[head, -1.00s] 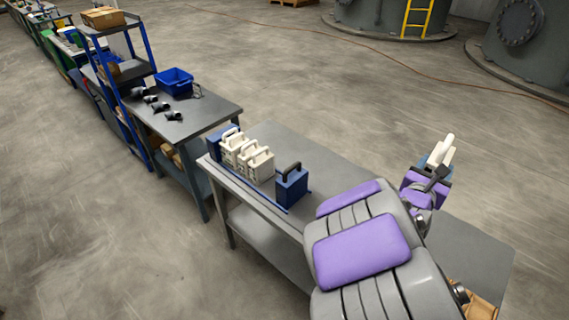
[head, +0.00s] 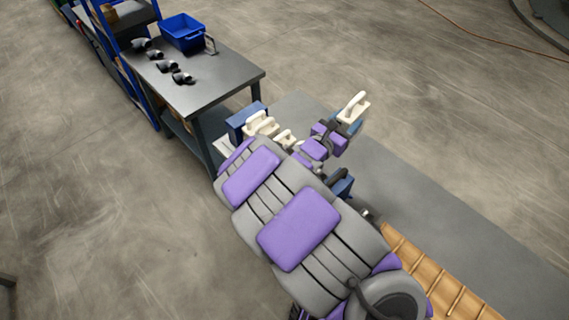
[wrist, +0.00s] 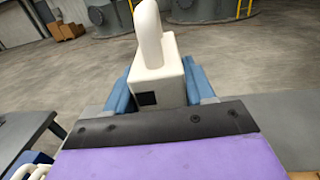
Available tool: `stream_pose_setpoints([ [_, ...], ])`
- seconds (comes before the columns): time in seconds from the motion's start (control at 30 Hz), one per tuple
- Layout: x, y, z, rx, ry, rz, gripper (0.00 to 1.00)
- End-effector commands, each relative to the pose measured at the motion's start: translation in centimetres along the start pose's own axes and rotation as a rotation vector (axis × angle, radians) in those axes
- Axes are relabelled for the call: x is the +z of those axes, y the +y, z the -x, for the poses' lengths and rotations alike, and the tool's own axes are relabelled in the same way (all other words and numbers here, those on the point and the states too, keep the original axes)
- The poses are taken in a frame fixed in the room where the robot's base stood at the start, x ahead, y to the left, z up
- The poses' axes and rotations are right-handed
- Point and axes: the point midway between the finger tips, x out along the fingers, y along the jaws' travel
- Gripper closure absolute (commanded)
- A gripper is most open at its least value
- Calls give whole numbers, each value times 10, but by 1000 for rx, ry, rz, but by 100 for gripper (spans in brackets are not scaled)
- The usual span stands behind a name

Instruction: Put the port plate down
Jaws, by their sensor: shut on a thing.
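The port plate, a white block with an upright white handle (head: 354,106), is held in my gripper (head: 346,121). In the wrist view the plate (wrist: 158,72) shows a dark square on its face and stands between two blue fingers (wrist: 158,96), shut on it. It is raised over the grey table (head: 420,195). Left of it in the head view stand several white plates with handles (head: 262,124) and a blue end block (head: 240,120). A second blue block with a black handle (head: 343,187) is partly hidden by my arm.
A second table (head: 215,78) at upper left holds a blue bin (head: 183,32) and several dark pipe elbows (head: 158,65). A tan slatted thing (head: 440,278) lies at lower right. The table right of my gripper is bare.

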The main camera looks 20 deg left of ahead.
Motion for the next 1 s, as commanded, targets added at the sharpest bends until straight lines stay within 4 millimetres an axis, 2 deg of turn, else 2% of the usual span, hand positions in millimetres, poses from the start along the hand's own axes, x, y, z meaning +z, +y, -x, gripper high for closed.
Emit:
stream_pose_setpoints([
  [0.03,-15,15,16,0,1,1,92],
  [0.2,-63,42,64,-36,0,8,92],
  [0.3,-84,51,87,-53,0,13,92],
  [0.4,-96,55,102,-68,-4,11,92],
  [0.63,-115,51,111,-81,-1,7,92],
  [0.9,-157,49,110,-81,-1,7,92],
  [1.0,-166,51,111,-81,-4,9,92],
])
